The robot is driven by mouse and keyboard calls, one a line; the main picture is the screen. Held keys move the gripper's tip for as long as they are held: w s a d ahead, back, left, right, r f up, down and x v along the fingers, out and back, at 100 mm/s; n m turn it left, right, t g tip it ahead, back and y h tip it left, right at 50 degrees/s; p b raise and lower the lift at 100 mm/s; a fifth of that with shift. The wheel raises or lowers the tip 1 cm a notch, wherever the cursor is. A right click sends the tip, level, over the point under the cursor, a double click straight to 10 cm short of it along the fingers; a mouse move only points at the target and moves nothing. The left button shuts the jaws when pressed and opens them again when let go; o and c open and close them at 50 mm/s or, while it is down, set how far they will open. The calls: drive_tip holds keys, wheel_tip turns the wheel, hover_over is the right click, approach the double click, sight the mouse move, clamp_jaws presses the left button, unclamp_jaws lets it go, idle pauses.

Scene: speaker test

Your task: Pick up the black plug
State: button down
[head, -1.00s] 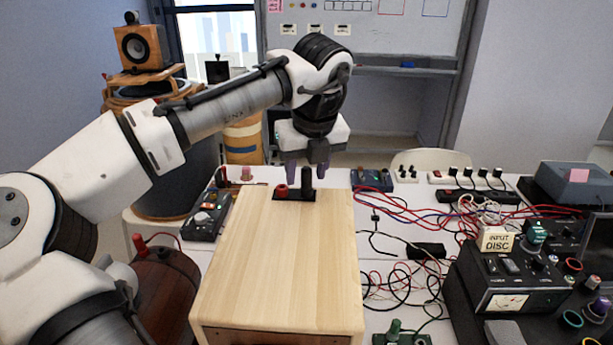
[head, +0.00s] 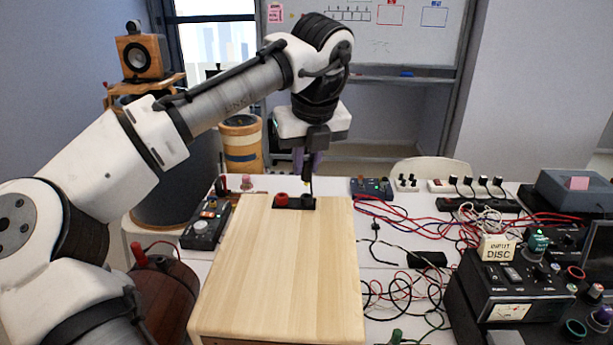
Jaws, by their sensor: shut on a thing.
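My gripper (head: 310,157) is above the far end of a pale wooden speaker box (head: 275,265), shut on the black plug (head: 307,168). The plug hangs upright, its lower tip a little above the black terminal plate (head: 294,203). The fingers hide part of the plug. A red terminal (head: 281,198) stands on the left of the plate. A dark socket (head: 308,201) shows at the right of the plate, below the plug.
A black amplifier (head: 510,290) with a meter stands at the right. Red and black cables (head: 400,215) lie across the white table beside the box. The box's top is mostly clear.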

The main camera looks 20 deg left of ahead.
sight(306, 159)
wheel_tip(306, 159, up, 17)
drive_tip(key=p, duration=0.3)
drive_tip(key=shift+f, duration=0.2)
